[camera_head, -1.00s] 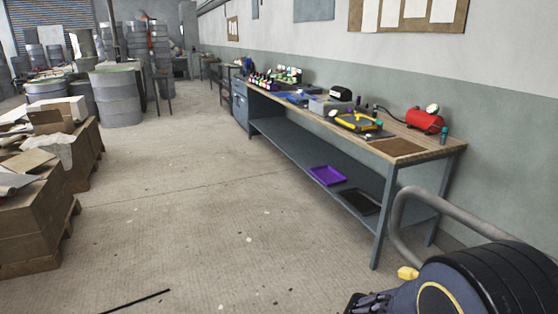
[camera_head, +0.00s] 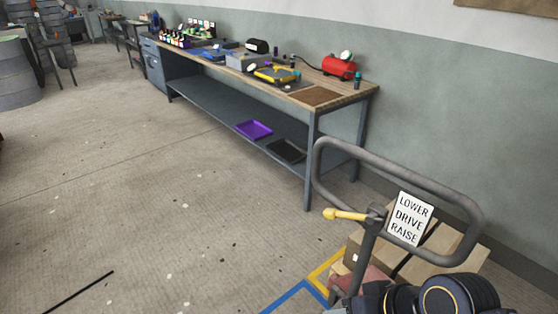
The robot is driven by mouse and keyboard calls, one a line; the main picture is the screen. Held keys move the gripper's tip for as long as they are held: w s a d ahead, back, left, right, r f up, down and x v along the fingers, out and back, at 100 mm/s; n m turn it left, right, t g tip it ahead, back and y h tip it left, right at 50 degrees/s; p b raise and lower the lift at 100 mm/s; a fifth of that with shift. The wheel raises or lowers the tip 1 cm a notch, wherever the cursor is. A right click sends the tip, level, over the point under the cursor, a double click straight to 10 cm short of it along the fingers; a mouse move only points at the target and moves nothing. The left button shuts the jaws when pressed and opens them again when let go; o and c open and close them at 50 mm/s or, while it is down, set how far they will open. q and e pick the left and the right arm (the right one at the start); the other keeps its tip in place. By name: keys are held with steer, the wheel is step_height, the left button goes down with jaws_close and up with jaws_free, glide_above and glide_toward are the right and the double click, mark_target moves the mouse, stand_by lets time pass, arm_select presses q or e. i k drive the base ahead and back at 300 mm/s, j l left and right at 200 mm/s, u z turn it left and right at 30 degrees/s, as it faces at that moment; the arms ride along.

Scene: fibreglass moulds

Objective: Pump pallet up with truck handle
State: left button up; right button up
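The pallet truck handle (camera_head: 327,190) is a grey tube loop at the right of the head view, upright on a grey shaft. A yellow lever (camera_head: 345,214) sticks out to the left at its base. A white sign (camera_head: 409,218) reading LOWER DRIVE RAISE is fixed in the loop. My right arm (camera_head: 455,296) is at the bottom right edge, below the handle and apart from the lever in the picture. Its fingers are too dark and cut off to read. My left gripper is not in view. The pallet itself cannot be made out.
Cardboard boxes (camera_head: 445,245) stand behind the handle near the wall. A workbench (camera_head: 310,150) runs along the wall, with a red compressor (camera_head: 339,67) on top and a purple tray (camera_head: 254,130) on its shelf. Yellow (camera_head: 325,265) and blue (camera_head: 290,297) lines mark the floor.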

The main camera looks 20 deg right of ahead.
mark_target(413, 214)
steer(key=z, duration=1.7)
steer(key=k+j+z, duration=0.2)
steer(key=j, duration=0.25)
steer(key=j+z, duration=0.15)
steer(key=j, duration=0.35)
steer(key=k+j+z, duration=0.2)
steer(key=j, duration=0.2)
steer(key=i, duration=0.05)
